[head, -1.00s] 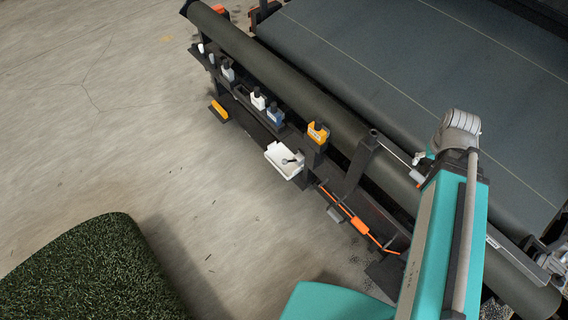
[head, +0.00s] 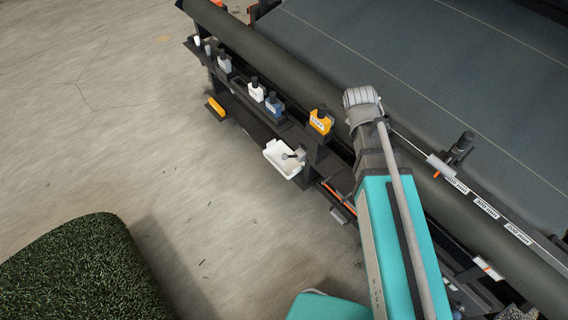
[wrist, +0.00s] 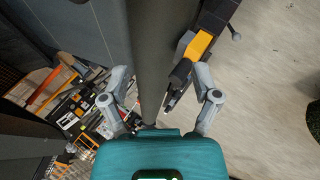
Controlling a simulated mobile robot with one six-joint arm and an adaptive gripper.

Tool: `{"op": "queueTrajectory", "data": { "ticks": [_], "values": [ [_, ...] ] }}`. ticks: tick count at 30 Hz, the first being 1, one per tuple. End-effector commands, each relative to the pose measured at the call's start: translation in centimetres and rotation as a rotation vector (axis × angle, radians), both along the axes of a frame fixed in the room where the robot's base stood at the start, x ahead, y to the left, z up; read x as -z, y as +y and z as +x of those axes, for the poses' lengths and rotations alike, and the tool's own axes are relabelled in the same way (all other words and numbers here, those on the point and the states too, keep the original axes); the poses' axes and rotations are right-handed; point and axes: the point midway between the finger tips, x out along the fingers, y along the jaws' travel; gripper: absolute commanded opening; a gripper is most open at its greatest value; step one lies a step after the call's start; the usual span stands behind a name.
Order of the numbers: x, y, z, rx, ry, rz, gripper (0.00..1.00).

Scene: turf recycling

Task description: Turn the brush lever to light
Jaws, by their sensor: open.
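A small grey lever with a round knob (head: 291,156) sticks out beside the white tray in the head view. A knobbed lever (wrist: 235,35) also shows at the top right of the wrist view. No label saying brush or light is readable, so I cannot tell for sure that this is the brush lever. My gripper (wrist: 161,75) is open and empty in the wrist view, its fingers either side of the dark roller and a black part. The lever lies ahead and to the right, apart from the fingers. My arm hides the gripper in the head view.
A yellow block with a black top (head: 321,121) stands above the white tray (head: 276,153); several bottles line the shelf. The long dark roller (head: 300,82) runs alongside. A turf roll (head: 75,265) lies front left. The floor between is clear.

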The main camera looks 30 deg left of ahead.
Motion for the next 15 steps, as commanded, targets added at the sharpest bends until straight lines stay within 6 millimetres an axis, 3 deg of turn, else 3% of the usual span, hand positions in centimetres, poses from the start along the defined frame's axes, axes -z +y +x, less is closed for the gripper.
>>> {"op": "queueTrajectory", "data": {
  "ticks": [1,15],
  "values": [
    [1.8,1.1,0.0,-0.036,-0.016,-0.026,0.8],
    [9.0,6.6,-0.7,-0.269,-0.14,-0.276,0.8]
  ]
}}
